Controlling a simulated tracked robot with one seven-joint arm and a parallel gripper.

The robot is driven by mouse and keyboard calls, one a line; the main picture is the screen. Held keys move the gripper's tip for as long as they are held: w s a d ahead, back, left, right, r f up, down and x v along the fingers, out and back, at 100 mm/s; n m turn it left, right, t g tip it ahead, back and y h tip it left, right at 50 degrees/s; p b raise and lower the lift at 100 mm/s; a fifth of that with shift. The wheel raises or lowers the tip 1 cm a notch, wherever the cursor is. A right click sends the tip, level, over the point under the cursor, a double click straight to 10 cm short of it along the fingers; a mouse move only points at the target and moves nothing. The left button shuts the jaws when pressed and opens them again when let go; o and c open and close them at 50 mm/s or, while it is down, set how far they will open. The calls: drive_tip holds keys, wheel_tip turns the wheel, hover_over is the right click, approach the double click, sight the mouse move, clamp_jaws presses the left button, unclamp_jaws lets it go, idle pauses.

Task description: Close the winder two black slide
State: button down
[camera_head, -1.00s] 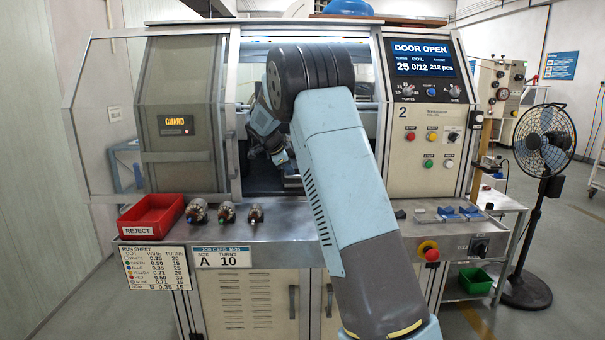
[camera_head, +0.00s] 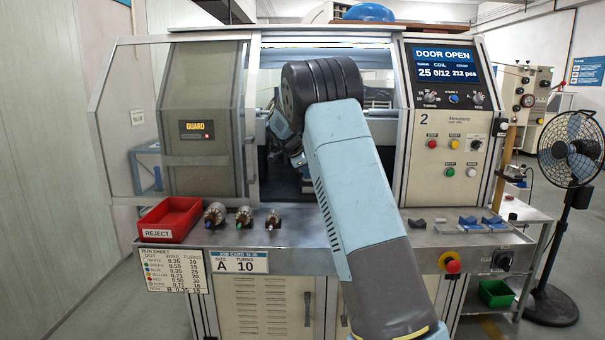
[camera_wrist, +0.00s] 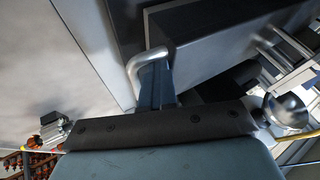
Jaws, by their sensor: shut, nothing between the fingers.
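The winder marked 2 (camera_head: 424,118) has its sliding guard door (camera_head: 198,130) at the left, with the opening to its right uncovered; its screen (camera_head: 443,65) reads DOOR OPEN. A slim upright handle (camera_head: 250,158) is near the door's right edge. My gripper (camera_head: 298,158) is inside the opening, right of that edge, partly hidden by my arm. In the wrist view, my gripper's fingers (camera_wrist: 158,84) are together beside a bent silver handle (camera_wrist: 145,60) on a pale panel; they overlap in view, and I cannot tell whether they touch. I cannot single out a black slide.
A red reject tray (camera_head: 172,218) and several small armatures (camera_head: 244,215) sit on the front ledge. A red stop knob (camera_head: 452,266) is at the front right. A fan (camera_head: 571,150) stands right of the machine. A silver cup-shaped part (camera_wrist: 287,110) is right in the wrist view.

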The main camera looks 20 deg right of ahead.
drive_tip(key=r, duration=0.3)
drive_tip(key=shift+w+a+r, duration=0.1)
drive_tip(key=shift+w+r, duration=0.2)
drive_tip(key=s+a+r, duration=0.1)
drive_tip(key=s+r, duration=0.8)
drive_tip(key=s, duration=0.5)
drive_tip(key=shift+s+a+r, duration=0.15)
drive_tip(key=shift+s+a, duration=0.1)
drive_tip(key=shift+a, duration=0.1)
drive_tip(key=s+a+f+n+y, duration=0.2)
drive_tip(key=s+n, duration=0.5)
drive_tip(key=s, duration=0.6)
drive_tip(key=s+a+f+n+t+y, duration=0.1)
drive_tip(key=s+a+n, duration=0.4)
drive_tip(key=s, duration=0.9)
drive_tip(key=s+a+f+n+t+y, duration=0.1)
drive_tip(key=s+a+f+n+y, duration=0.2)
drive_tip(key=s+n, duration=0.5)
drive_tip(key=s+f, duration=0.1)
drive_tip(key=s, duration=0.5)
drive_tip(key=shift+a+n, duration=0.3)
drive_tip(key=shift+a, duration=0.1)
